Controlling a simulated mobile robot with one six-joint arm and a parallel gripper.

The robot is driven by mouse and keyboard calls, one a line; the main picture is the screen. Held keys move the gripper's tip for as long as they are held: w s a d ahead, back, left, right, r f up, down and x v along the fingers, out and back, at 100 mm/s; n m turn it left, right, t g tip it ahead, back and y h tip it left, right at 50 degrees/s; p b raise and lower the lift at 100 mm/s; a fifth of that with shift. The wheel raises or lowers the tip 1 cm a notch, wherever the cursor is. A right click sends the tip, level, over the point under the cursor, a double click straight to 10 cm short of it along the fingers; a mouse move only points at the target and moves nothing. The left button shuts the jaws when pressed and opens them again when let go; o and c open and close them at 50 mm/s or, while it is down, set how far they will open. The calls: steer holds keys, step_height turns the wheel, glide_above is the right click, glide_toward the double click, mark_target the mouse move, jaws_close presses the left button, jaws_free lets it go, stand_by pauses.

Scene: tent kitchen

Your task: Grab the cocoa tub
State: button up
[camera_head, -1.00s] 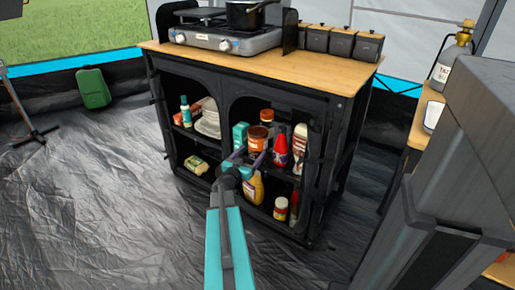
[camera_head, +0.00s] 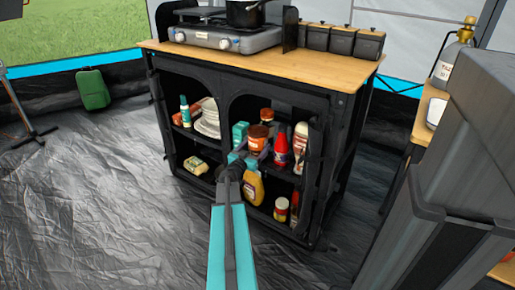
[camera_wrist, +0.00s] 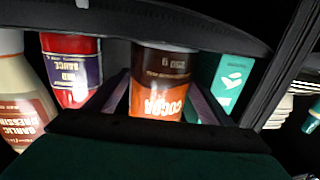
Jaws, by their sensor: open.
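The cocoa tub (camera_head: 258,133), brown with an orange label, stands on the upper shelf of the black cabinet. In the wrist view the cocoa tub (camera_wrist: 158,88) appears upside down, in the middle between my two fingers. My gripper (camera_head: 254,153) is open at the front of that shelf. In the wrist view my gripper (camera_wrist: 157,98) has one finger on each side of the tub, with small gaps. The tub's far side is hidden.
A red sauce bottle (camera_wrist: 72,70) and a garlic dressing bottle (camera_wrist: 22,100) stand on one side of the tub. A teal box (camera_wrist: 228,80) is close on the other. Plates (camera_head: 208,120) are in the left compartment. The cabinet's worktop (camera_head: 300,65) lies above.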

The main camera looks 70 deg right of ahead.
steer(key=shift+c, duration=0.5)
steer(key=c, duration=0.8)
steer(key=shift+c, duration=0.2)
steer(key=shift+r, duration=0.25)
